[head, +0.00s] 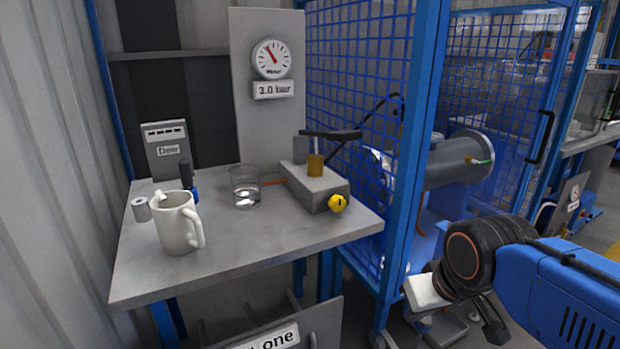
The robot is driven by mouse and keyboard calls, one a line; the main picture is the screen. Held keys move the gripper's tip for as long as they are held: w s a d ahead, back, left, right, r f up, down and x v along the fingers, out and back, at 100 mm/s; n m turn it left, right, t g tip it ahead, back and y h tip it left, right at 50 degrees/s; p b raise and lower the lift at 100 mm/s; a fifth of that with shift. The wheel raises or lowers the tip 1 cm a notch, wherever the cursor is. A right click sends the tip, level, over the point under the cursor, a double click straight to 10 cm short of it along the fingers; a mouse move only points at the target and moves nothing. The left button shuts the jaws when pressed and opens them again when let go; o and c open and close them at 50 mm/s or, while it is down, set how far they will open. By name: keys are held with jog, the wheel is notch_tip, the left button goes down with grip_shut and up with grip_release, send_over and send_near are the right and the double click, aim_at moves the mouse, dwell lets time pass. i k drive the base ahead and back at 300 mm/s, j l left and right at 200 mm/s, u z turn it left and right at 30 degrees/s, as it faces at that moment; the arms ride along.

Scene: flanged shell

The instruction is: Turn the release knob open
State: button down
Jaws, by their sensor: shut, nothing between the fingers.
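A yellow round knob (338,203) with a short dark mark sits on the front end of a grey block (315,187) on the bench; it looks like the release knob. A brass stem (315,164) with a long black lever (331,134) rises from the same block. My gripper (492,322) is at the lower right, beyond the bench's right edge and well apart from the knob. It is shut and empty, pointing down, partly hidden behind my dark wrist. A grey flanged shell (445,168) lies behind blue mesh to the right.
The grey bench (255,262) holds a white mug (179,225), a glass (244,188) and a small metal cylinder (141,209). A gauge (272,60) above a "3.0 bar" plate (273,90) is on the back panel. A blue post (412,150) stands between bench and shell.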

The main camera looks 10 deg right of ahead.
aim_at(336, 203)
jog(key=k+l+u, duration=0.25)
jog(key=k+l, duration=0.2)
jog(key=l, duration=0.15)
jog(key=k+l+u, duration=0.25)
jog(key=k+l, duration=0.25)
